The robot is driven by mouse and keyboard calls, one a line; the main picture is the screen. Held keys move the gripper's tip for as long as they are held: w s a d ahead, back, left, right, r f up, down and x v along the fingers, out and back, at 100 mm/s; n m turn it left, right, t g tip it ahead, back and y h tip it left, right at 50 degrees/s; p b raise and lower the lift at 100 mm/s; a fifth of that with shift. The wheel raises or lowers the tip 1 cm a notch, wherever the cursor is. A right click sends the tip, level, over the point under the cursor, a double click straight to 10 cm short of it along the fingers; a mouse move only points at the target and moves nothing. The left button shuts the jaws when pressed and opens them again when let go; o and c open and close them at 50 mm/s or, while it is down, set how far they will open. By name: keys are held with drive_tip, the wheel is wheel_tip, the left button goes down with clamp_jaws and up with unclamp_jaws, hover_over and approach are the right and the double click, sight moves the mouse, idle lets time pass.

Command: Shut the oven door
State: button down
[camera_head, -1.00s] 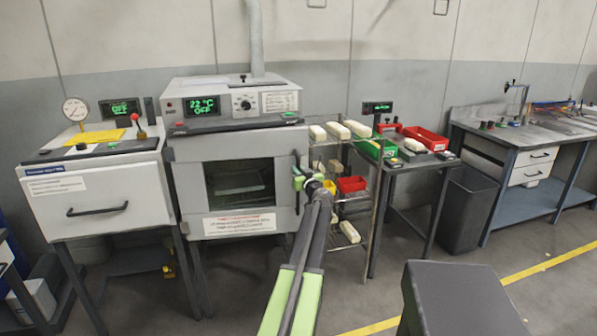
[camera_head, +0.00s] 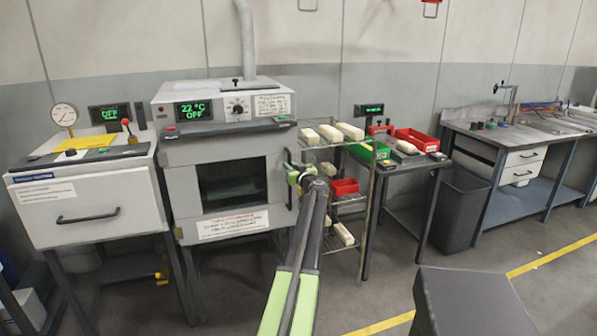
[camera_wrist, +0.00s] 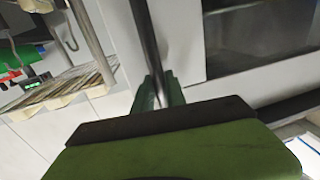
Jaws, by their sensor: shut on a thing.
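The oven (camera_head: 222,105) stands left of centre, its display reading 22 °C and OFF. Its pale door (camera_head: 178,190), with a dark window, looks nearly flush with the oven front; I cannot tell whether a small gap is left. A dark upright handle (camera_head: 290,192) is at the door's right side. My gripper (camera_head: 297,175) is at this handle, at its upper part. In the wrist view, my green fingers (camera_wrist: 158,92) are shut around the dark handle bar (camera_wrist: 147,35), with the door's window to the right. The fingertips are partly hidden by the gripper body.
A wire rack (camera_head: 335,205) with pale blocks and a red bin stands close right of the oven. A small table (camera_head: 405,165) and a dark waste bin (camera_head: 462,210) are further right.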

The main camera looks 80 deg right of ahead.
drive_tip(key=shift+w+d+r, duration=0.15)
drive_tip(key=shift+w+d, duration=0.15)
drive_tip(key=shift+d, duration=0.05)
drive_tip(key=c, duration=1.8)
unclamp_jaws()
drive_tip(key=o, duration=0.4)
drive_tip(key=shift+w+d+f, duration=0.1)
drive_tip(key=shift+f, duration=0.15)
drive_tip(key=shift+o, duration=0.2)
drive_tip(key=v, duration=1.7)
drive_tip(key=shift+a, duration=0.25)
